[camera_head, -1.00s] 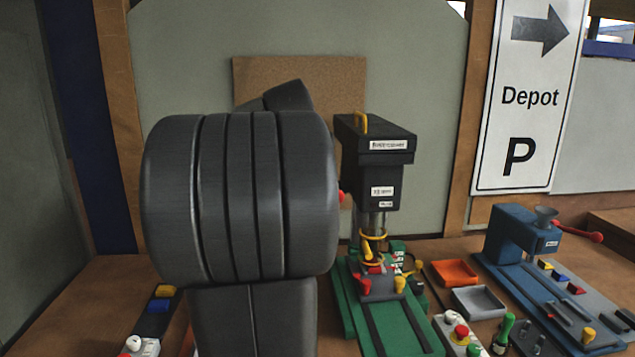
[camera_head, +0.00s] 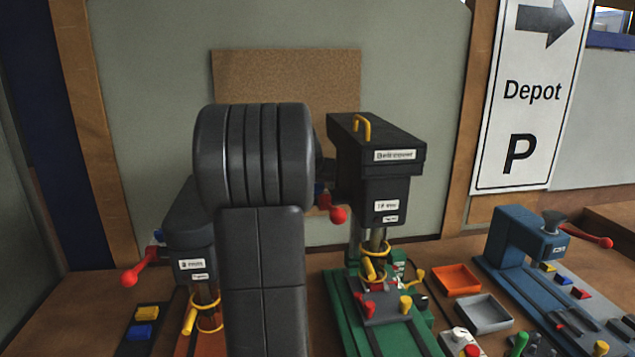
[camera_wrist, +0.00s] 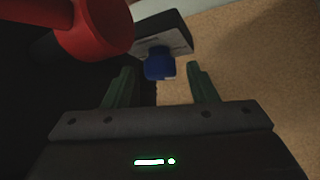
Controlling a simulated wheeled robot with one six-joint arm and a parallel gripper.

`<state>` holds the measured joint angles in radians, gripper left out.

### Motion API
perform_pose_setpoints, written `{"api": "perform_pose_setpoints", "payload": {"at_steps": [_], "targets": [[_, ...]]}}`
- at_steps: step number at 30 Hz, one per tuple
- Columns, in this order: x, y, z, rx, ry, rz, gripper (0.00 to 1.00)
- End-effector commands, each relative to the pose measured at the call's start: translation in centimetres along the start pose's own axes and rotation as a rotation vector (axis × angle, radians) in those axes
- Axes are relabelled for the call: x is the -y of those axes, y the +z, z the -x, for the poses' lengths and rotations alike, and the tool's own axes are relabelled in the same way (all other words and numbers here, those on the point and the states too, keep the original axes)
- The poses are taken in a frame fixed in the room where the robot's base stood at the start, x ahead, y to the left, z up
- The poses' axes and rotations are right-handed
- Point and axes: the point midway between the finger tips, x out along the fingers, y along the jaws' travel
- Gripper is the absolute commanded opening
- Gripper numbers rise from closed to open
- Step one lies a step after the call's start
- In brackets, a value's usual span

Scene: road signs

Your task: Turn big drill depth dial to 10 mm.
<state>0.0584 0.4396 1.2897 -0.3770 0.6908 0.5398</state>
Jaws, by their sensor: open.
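The big drill (camera_head: 385,180) has a black head with a yellow handle on top and a green base. Its red-knobbed lever (camera_head: 338,214) sticks out on its left side. A small blue knob (camera_head: 318,188), apparently the depth dial, shows beside the head, partly hidden by my arm. In the wrist view the blue knob (camera_wrist: 158,68) sits on a dark block with a pale face, just beyond and between my fingertips. My gripper (camera_wrist: 163,84) is open, its green fingers apart on either side and holding nothing. The dial's scale is not readable.
The red lever knob (camera_wrist: 95,28) is close at the upper left of the wrist view. A smaller drill (camera_head: 190,235) stands at left. Orange (camera_head: 456,280) and grey trays (camera_head: 482,308) and a blue machine (camera_head: 525,240) are at right. A cork board (camera_head: 285,75) is behind.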

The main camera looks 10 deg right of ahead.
Motion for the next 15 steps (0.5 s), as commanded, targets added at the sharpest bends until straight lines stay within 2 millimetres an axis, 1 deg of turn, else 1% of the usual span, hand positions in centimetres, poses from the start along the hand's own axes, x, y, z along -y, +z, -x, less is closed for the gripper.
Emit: {"api": "perform_pose_setpoints", "payload": {"at_steps": [2, 6, 9, 15], "targets": [[0.01, 0.02, -0.02, 0.001, 0.0, 0.0, 0.52], [0.01, 0.02, 0.01, 0.001, 0.0, 0.0, 0.25], [0.01, 0.01, 0.02, 0.001, 0.0, 0.0, 0.08], [0.05, 0.1, -0.04, 0.001, 0.007, -0.006, 0.08]]}}
